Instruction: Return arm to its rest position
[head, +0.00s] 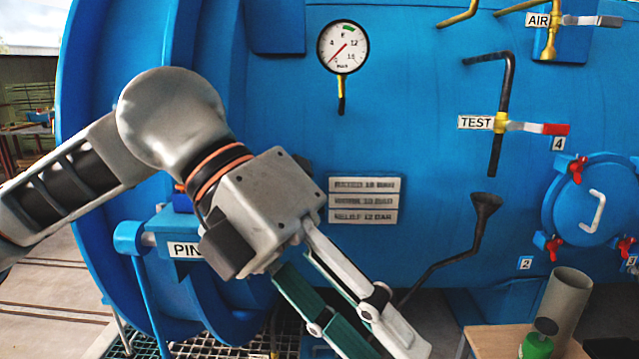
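My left arm comes in from the left edge across the front of the blue autoclave (420,150). My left gripper (388,346) points down and to the right, with one pale finger and one green finger. The bottom edge of the head view cuts off part of the fingertips, and the gap between them is not clear. Nothing held shows between the visible parts of the fingers. My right arm and gripper are not in view.
A pressure gauge (343,47) is above the arm. The TEST valve (501,123), AIR valve (551,22) and small round hatch (592,202) are on the right. A black funnel pipe (484,207) is near the gripper.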

